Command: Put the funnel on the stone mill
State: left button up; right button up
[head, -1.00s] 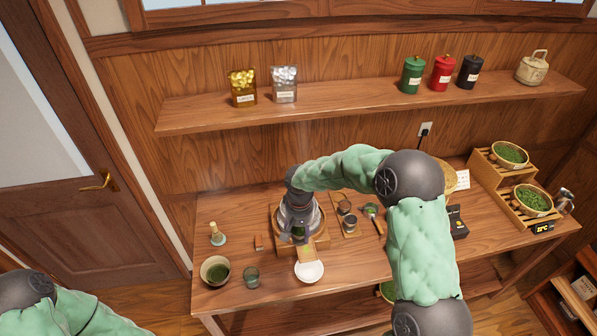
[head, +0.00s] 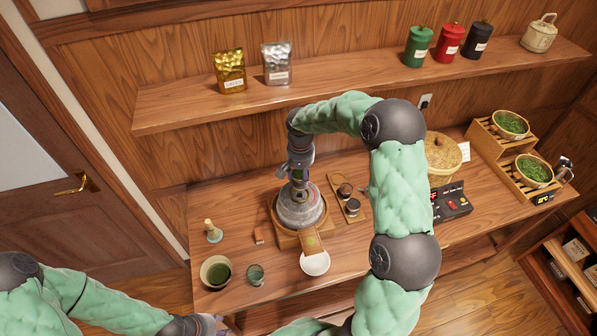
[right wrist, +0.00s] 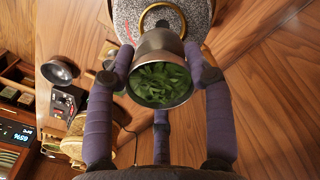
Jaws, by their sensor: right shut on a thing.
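The stone mill (head: 299,212) is a grey round stone on a wooden base in the middle of the table. In the right wrist view its speckled top (right wrist: 125,18) carries a brass ring. My right gripper (head: 299,186) is above the mill in the head view. In the right wrist view, my right gripper (right wrist: 160,80) is shut on a metal funnel (right wrist: 163,45), its wide mouth facing the camera and green leaves inside. The funnel overlaps the brass ring; I cannot tell whether they touch. My left gripper (head: 205,325) is low at the bottom edge, its fingers unclear.
A white dish (head: 315,263) stands before the mill. A tea bowl (head: 215,271), a glass (head: 256,274) and a whisk (head: 212,231) are to its left. A wooden tray with small jars (head: 347,197) is right of it.

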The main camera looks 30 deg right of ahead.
aim_at(300, 185)
jog(key=f, duration=0.1)
jog(key=f+b, duration=0.1)
jog(key=f, duration=0.1)
jog(key=shift+w, duration=0.3)
jog(key=shift+s+f+b, duration=0.2)
jog(key=shift+f+b, duration=0.3)
jog(key=shift+f, duration=0.25)
jog(key=shift+w+f+b, duration=0.1)
jog(key=shift+f+b, duration=0.2)
jog(key=shift+f, duration=0.45)
jog(key=shift+f+b, duration=0.3)
jog(key=shift+f, duration=0.05)
jog(key=o, duration=1.4)
jog(key=shift+c, duration=0.2)
